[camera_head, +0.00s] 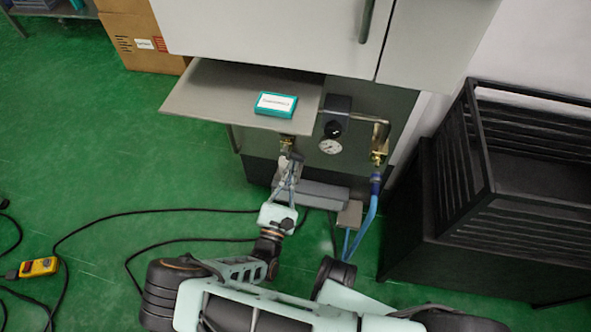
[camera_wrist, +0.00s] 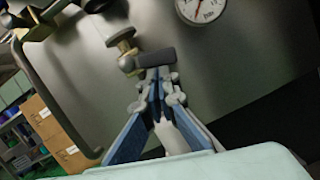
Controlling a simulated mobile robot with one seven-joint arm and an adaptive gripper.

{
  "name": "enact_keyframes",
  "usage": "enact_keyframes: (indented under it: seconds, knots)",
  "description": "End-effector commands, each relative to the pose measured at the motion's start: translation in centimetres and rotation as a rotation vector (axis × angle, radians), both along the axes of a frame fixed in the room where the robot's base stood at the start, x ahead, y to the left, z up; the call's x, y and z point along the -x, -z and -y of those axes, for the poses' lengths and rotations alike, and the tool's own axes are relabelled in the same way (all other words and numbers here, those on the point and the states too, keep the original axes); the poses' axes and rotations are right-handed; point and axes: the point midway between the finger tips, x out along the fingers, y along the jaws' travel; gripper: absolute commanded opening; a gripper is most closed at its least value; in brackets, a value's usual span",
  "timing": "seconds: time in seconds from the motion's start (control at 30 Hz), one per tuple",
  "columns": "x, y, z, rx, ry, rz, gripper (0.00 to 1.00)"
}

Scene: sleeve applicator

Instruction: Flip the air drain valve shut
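The air drain valve shows in the wrist view as a small brass fitting (camera_wrist: 125,48) with a dark lever (camera_wrist: 150,61) sticking out to the right. In the head view a brass piece (camera_head: 287,141) shows just under the front shelf, partly hidden by the shelf and my gripper. My gripper (camera_wrist: 159,76) has its fingertips close together, right at the dark lever's near side; I see nothing clearly between them. Whether the tips touch the lever cannot be told. In the head view my gripper (camera_head: 291,158) points up at the cabinet front below the shelf.
A pressure gauge (camera_head: 330,147) with a black regulator knob (camera_head: 333,130) sits right of the valve. A brass fitting (camera_head: 379,148) with a blue hose (camera_head: 371,215) hangs further right. The shelf (camera_head: 215,98) juts out above, carrying a teal box (camera_head: 276,104). A black slatted crate (camera_head: 460,190) stands right.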

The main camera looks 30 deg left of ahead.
Motion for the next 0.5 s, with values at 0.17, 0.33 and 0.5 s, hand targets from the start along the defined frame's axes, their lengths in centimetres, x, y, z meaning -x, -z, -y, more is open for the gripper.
enact_keyframes:
  seconds: [0.17, 0.33, 0.5]
  knots:
    - [-0.16, -0.63, 0.29, 0.129, 0.0, 0.033, 0.0]
    - [-0.22, -0.93, 0.54, 0.174, 0.0, 0.044, 0.0]
    - [-0.25, -1.06, 0.71, 0.172, 0.0, 0.044, 0.0]
